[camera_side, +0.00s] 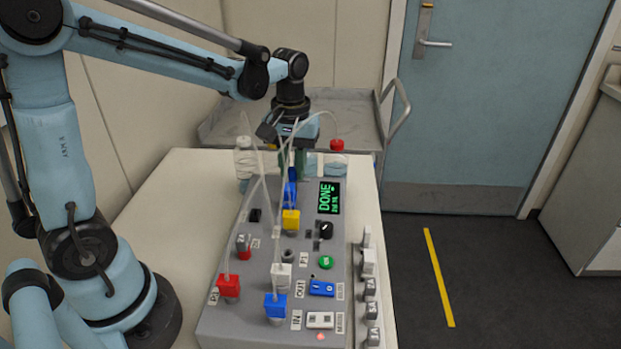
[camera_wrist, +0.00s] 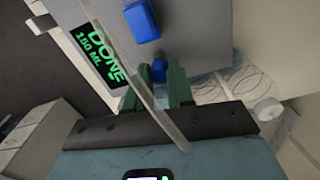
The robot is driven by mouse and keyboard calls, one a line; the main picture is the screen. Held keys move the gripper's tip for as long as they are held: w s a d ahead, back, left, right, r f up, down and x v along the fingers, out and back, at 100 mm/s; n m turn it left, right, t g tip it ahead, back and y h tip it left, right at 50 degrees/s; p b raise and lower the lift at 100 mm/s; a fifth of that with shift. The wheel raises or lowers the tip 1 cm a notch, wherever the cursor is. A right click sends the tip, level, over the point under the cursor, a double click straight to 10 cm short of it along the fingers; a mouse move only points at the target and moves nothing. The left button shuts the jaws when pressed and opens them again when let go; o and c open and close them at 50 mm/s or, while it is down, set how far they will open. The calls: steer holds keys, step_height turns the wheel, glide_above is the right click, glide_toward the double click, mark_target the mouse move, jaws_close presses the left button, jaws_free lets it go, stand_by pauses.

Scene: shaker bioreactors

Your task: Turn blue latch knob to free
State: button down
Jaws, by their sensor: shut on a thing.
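The blue latch knob (camera_wrist: 158,70) shows small and round in the wrist view, between the green fingertips of my gripper (camera_wrist: 159,78). My gripper is shut on it at the far end of the grey device (camera_wrist: 200,28). In the side view my gripper (camera_side: 291,162) points down at the far end of the device (camera_side: 240,300), and the knob is hard to make out there. A blue block (camera_wrist: 140,20) sits on the device just beyond the knob in the wrist view; it also shows in the side view (camera_side: 290,196).
A green-lettered display (camera_side: 329,198) reads DONE. Thin clear tubes arch over the device near my gripper, one crossing the wrist view. Yellow (camera_side: 291,220), red (camera_side: 229,286) and blue (camera_side: 276,306) connectors stand on the panel. A red-capped piece (camera_side: 337,145) is close to my gripper's right.

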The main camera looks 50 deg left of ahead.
steer(key=c, duration=1)
jaws_free()
step_height(320, 180, up, 12)
steer(key=shift+r, duration=0.1)
steer(key=m+t, duration=0.6)
steer(key=m, duration=0.1)
glide_toward(293, 169)
steer(key=s+d+f, duration=0.2)
steer(key=d+f, duration=0.1)
steer(key=d, duration=0.1)
steer(key=shift+s+a+f+t, duration=0.1)
steer(key=shift+s+f+t, duration=0.15)
steer(key=shift+f+t, duration=0.4)
